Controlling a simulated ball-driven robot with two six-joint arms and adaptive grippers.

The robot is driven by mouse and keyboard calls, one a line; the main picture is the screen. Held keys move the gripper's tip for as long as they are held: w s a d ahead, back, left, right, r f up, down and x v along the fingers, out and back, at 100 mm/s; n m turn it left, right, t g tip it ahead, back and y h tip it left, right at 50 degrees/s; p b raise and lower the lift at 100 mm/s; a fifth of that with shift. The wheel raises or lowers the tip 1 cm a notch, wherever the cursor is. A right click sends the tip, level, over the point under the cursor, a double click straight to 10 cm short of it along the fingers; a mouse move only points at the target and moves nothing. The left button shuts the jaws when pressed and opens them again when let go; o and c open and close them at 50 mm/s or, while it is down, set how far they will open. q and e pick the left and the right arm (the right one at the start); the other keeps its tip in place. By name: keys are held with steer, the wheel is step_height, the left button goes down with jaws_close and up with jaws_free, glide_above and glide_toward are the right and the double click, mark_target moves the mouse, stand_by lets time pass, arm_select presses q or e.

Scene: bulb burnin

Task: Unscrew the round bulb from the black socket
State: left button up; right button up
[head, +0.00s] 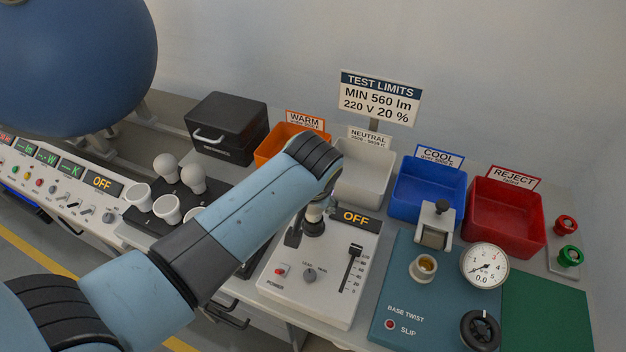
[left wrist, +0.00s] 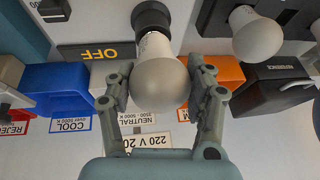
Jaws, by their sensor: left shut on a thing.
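The round bulb (left wrist: 158,82) is white with a frosted globe. In the left wrist view its neck meets the black socket (left wrist: 152,16), in line with it; how deep the base sits cannot be seen. My left gripper (left wrist: 160,75) is shut on the bulb, one finger on each side of the globe. In the head view my blue arm hides most of the bulb, and only a bit of it shows above the black socket (head: 313,228) on the white test panel (head: 325,290). My right gripper is not in view.
Several white bulbs stand in a black tray (head: 150,228) at left. Orange (head: 267,148), grey (head: 365,185), blue (head: 405,200) and red bins (head: 500,215) line the back. A teal base-twist panel (head: 400,290) with a gauge (head: 484,266) is at right.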

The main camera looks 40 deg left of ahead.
arm_select(q)
steer(key=n+g, duration=0.1)
steer(key=n, duration=0.1)
steer(key=n+y+b, duration=0.1)
steer(key=n, duration=0.2)
steer(key=shift+w+d+n+g, duration=0.1)
steer(key=shift+n+g, duration=0.2)
steer(key=shift+g, duration=0.1)
steer(key=n+g+y+b, duration=0.1)
steer(key=n, duration=0.2)
steer(key=shift+f+n, duration=0.1)
steer(key=shift+n, duration=0.3)
steer(key=n+g, duration=0.1)
steer(key=n, duration=0.2)
steer(key=shift+g+b, duration=0.4)
steer(key=o, duration=1)
steer(key=shift+o, duration=0.2)
